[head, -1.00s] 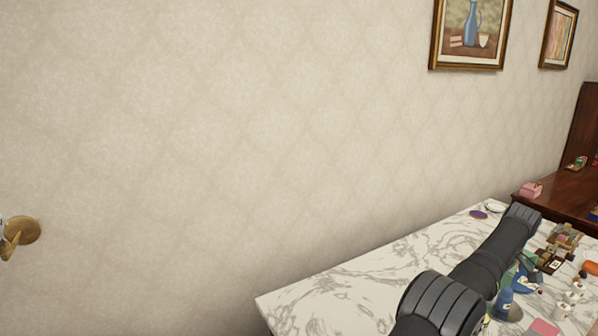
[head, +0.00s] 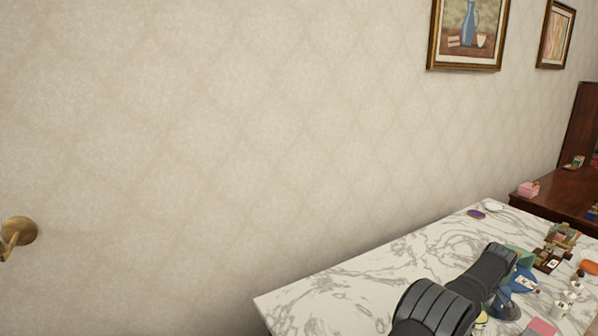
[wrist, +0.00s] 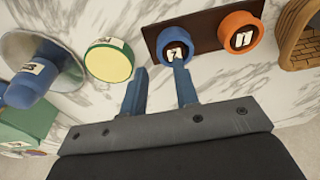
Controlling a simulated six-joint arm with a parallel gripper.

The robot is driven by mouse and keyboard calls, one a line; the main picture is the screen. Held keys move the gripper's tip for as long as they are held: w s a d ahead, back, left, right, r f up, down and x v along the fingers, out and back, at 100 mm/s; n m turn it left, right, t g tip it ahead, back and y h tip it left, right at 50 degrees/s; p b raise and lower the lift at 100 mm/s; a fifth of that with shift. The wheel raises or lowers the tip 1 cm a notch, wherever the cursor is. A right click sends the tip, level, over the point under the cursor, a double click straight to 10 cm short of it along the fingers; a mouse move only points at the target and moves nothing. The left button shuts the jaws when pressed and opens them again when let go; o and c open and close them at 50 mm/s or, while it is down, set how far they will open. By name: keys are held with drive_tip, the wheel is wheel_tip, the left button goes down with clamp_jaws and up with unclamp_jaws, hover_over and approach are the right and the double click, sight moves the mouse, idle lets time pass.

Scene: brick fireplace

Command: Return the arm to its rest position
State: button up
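In the wrist view, my gripper (wrist: 160,72) is open, with two blue-grey fingers apart and nothing between them. The tip of its right finger overlaps the lower edge of a blue round piece with a white label (wrist: 174,38) in the picture; I cannot tell if they touch. An orange round piece (wrist: 241,35) sits to the right of it on a dark brown board (wrist: 203,26). In the head view my arm reaches over the marble table (head: 375,275), and I cannot make out the fingers there.
In the wrist view a yellow-green disc (wrist: 109,61), a blue object with a wide pale base (wrist: 40,70) and a green block (wrist: 25,122) lie left of the fingers. Several small items crowd the table's right side in the head view. The marble's left part is clear.

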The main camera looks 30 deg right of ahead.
wheel_tip(320, 180, down, 2)
drive_tip(key=shift+w+f, duration=0.1)
drive_tip(key=shift+w, duration=0.05)
wheel_tip(320, 180, up, 8)
drive_tip(key=s, duration=0.1)
drive_tip(key=shift+m, duration=0.3)
drive_tip(key=shift+w, duration=0.15)
drive_tip(key=f, duration=0.7)
drive_tip(key=shift+w+f, duration=0.3)
drive_tip(key=shift+f, duration=0.1)
wheel_tip(320, 180, up, 12)
drive_tip(key=s, duration=0.1)
drive_tip(key=shift+s, duration=0.3)
